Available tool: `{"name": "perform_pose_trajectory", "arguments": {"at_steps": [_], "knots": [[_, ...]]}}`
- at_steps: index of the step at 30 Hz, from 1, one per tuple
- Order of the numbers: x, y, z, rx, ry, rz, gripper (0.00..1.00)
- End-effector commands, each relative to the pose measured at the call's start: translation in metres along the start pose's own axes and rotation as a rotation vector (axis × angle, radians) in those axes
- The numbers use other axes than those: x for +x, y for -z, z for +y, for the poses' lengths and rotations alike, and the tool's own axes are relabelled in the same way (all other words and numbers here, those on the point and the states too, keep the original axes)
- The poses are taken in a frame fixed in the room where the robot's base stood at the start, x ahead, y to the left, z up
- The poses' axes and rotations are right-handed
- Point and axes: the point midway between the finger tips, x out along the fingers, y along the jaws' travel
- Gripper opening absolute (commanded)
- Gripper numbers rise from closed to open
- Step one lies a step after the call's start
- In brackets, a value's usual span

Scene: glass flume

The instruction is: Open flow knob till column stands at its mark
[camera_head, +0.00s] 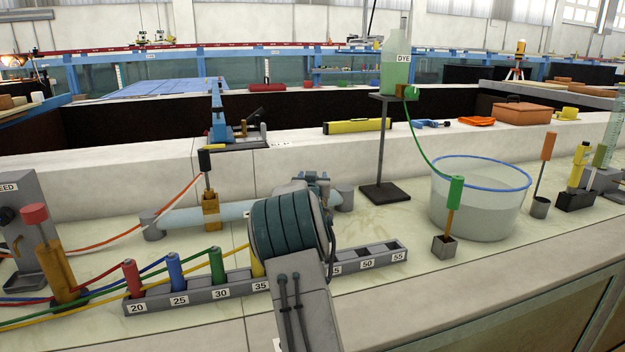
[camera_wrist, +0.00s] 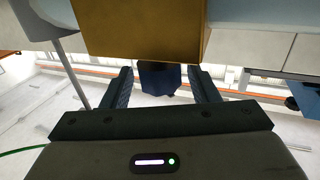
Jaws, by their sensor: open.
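In the wrist view my gripper (camera_wrist: 160,84) is open, with one finger on each side of a dark blue knob-like part (camera_wrist: 158,76). That part sits just below a brass-coloured block (camera_wrist: 145,30); I take it for the flow knob, but no label shows. I cannot tell whether the fingers touch it. In the head view my own arm covers the middle of the bench and hides the fingertips and knob. A tall clear tube (camera_head: 614,135) with graduations, possibly the column, stands at the right edge, partly cut off; its level and mark are not readable.
A numbered rack (camera_head: 220,293) with coloured plugs and trailing cables lies in front. A pale blue pipe (camera_head: 185,217) runs behind it. A dye bottle (camera_head: 395,62) on a stand, a clear tub (camera_head: 480,205) and a green-topped post (camera_head: 445,245) are to the right.

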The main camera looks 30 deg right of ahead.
Motion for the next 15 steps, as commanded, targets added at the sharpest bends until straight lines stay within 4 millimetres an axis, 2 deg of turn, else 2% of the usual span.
{"name": "perform_pose_trajectory", "arguments": {"at_steps": [7,15], "knots": [[-0.015,0.001,0.000,0.001,0.000,0.000,0.54],[-0.059,0.001,-0.001,0.002,0.001,-0.001,0.54]]}}
